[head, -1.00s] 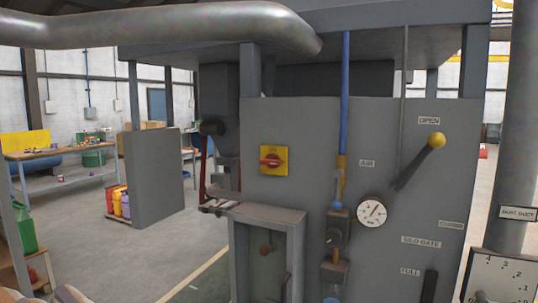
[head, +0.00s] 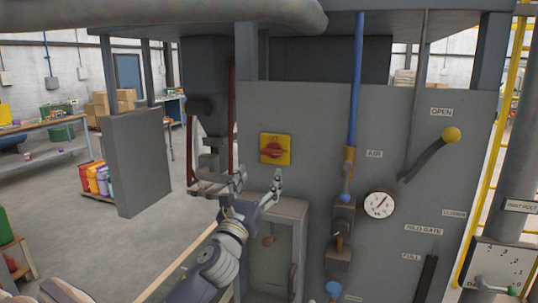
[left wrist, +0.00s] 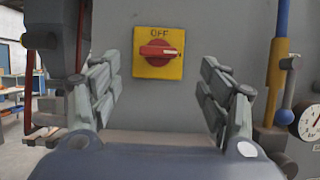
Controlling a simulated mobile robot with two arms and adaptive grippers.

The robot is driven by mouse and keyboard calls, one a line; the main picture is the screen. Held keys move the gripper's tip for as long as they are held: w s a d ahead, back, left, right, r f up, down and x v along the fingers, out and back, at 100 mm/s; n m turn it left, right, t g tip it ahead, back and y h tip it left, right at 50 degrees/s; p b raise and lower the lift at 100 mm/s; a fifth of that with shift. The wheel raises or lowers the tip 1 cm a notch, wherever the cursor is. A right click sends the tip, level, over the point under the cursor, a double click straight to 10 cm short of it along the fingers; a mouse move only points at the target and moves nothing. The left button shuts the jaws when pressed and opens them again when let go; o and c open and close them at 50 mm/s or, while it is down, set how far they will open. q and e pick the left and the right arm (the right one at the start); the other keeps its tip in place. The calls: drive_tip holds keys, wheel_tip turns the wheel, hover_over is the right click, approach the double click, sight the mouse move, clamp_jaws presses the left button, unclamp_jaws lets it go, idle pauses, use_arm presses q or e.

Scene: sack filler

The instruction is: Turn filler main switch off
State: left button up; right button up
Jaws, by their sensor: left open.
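The filler main switch (head: 275,149) is a red rotary knob on a yellow plate on the grey panel. It also shows in the left wrist view (left wrist: 158,52), with the word OFF at the top of the plate. The red handle lies about horizontal there. My left gripper (head: 257,183) is open and empty, just below and in front of the switch in the head view. In the left wrist view its fingers (left wrist: 160,85) stand wide apart, either side of the switch and a little below it, not touching it. My right gripper is not in view.
A small grey cabinet (head: 289,209) juts out below the switch. To the right are the blue and yellow air pipe (head: 356,90), a gauge (head: 379,204) and the yellow-knobbed silo gate lever (head: 432,152). A grey box (head: 140,165) hangs at left.

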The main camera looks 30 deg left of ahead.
sight(270, 155)
use_arm(q)
drive_tip(key=p+x, duration=0.2)
drive_tip(key=x, duration=0.5)
drive_tip(key=shift+w+a, duration=0.1)
drive_tip(key=shift+a, duration=0.1)
drive_tip(key=shift+w+r+p, duration=0.2)
drive_tip(key=shift+w+p, duration=0.1)
drive_tip(key=shift+w, duration=0.15)
drive_tip(key=shift+a, duration=0.1)
drive_tip(key=shift+c, duration=0.8)
drive_tip(key=c, duration=0.9)
